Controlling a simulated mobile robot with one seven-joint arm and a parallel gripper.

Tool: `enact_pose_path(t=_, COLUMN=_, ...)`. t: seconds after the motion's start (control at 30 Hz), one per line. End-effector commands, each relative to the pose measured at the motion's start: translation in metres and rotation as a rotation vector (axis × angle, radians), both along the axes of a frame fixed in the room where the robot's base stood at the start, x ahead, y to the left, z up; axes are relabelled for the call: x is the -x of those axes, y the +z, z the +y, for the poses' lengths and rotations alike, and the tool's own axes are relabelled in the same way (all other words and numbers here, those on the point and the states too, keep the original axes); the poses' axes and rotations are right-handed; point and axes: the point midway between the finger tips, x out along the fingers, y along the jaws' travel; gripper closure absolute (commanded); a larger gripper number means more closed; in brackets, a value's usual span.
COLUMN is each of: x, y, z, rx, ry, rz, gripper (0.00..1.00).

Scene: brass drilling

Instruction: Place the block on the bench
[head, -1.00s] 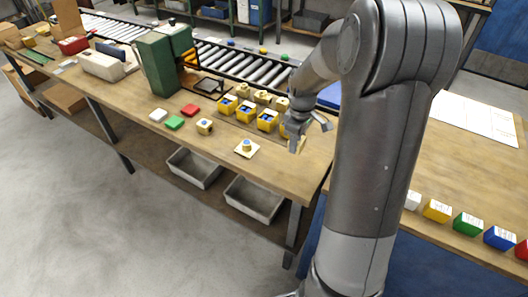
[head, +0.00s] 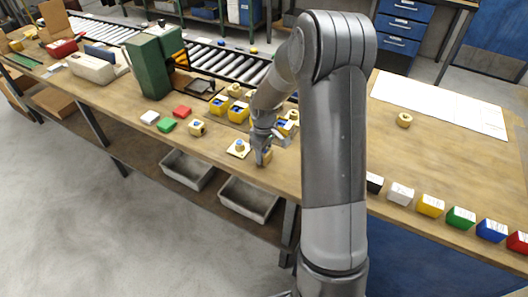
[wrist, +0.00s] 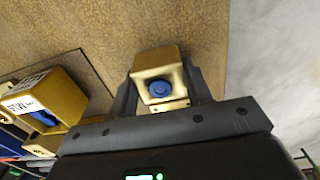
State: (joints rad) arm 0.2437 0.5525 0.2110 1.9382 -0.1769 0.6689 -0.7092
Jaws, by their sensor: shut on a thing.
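My gripper (head: 263,160) is shut on a brass-coloured block (wrist: 158,80) with a round blue recess in the face toward the wrist camera. In the wrist view the block sits between the two dark fingers, over the brown bench top. In the head view the fingers are low over the wooden bench (head: 215,156), near its front edge, and mostly hide the block. I cannot tell whether the block touches the bench.
Red (head: 182,112) and green (head: 167,126) pieces lie farther left.

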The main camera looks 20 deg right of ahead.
Motion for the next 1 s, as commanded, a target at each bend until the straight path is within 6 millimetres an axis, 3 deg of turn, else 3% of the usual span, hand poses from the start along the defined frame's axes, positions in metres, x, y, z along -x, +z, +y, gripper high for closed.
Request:
enact_pose_path(t=0.27, x=-0.001, y=-0.002, z=0.000, rx=0.001, ry=0.000, rz=-0.002, gripper=0.98)
enact_pose_path(t=0.3, x=0.000, y=-0.003, z=0.000, rx=0.001, ry=0.000, rz=-0.001, gripper=0.53)
enact_pose_path(t=0.53, x=0.000, y=-0.002, z=0.000, rx=0.001, ry=0.000, rz=-0.001, gripper=0.34)
enact_pose_path(t=0.83, x=0.000, y=0.001, z=0.000, rx=0.000, ry=-0.001, rz=-0.001, gripper=0.33)
enact_pose_path(t=1.0, x=-0.001, y=0.022, z=-0.001, rx=0.001, ry=-0.002, rz=-0.005, gripper=0.33)
